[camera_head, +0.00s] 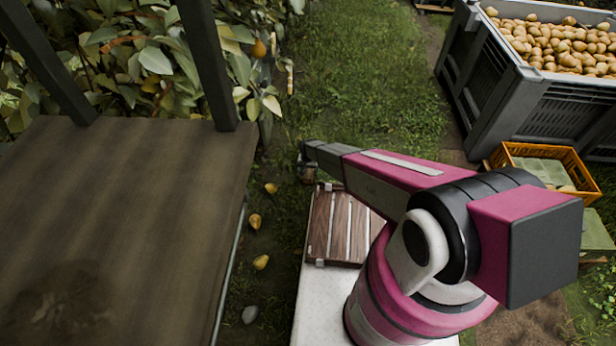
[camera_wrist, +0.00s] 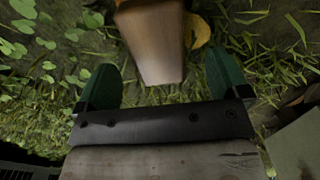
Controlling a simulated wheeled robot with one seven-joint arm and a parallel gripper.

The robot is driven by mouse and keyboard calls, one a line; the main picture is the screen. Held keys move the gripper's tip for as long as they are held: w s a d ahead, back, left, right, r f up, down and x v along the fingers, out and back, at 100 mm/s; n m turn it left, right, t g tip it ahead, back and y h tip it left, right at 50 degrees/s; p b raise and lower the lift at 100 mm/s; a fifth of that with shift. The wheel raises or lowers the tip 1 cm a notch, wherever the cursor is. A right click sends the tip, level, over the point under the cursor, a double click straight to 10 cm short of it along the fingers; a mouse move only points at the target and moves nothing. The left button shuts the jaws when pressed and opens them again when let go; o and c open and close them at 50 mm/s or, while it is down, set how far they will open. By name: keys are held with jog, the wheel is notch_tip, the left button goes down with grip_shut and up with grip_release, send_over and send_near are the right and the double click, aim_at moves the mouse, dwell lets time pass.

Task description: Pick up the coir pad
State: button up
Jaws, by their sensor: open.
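I cannot make out a coir pad for certain in either view. My gripper (camera_wrist: 160,76) is open, its two green fingers wide apart. A brown, wood-like block (camera_wrist: 152,45) shows between and beyond the fingers, with its narrow end toward the palm. The fingers do not visibly touch it, and I cannot tell what it is. In the head view, my gripper (camera_head: 308,160) is small and dark at the end of my pink arm, low over the grass beside the slatted wooden crate.
A brown tabletop (camera_head: 130,200) with dark posts fills the left. A slatted wooden crate (camera_head: 320,222) lies on a white surface (camera_head: 310,300). Pears (camera_head: 255,221) lie on the grass between. A grey bin (camera_head: 500,85) of pears and an orange crate (camera_head: 572,160) stand at right.

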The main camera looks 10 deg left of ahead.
aim_at(308, 172)
jog(key=f, duration=0.4)
jog(key=shift+s+f, duration=0.1)
jog(key=shift+s, duration=0.25)
jog(key=c, duration=1.1)
jog(key=shift+o, duration=0.2)
notch_tip(308, 172, up, 4)
jog(key=shift+s+r, duration=0.1)
jog(key=s+a+r, duration=0.6)
jog(key=s+r, duration=0.1)
jog(key=s, duration=0.2)
jog(key=shift+s, duration=0.35)
jog(key=shift+a, duration=0.1)
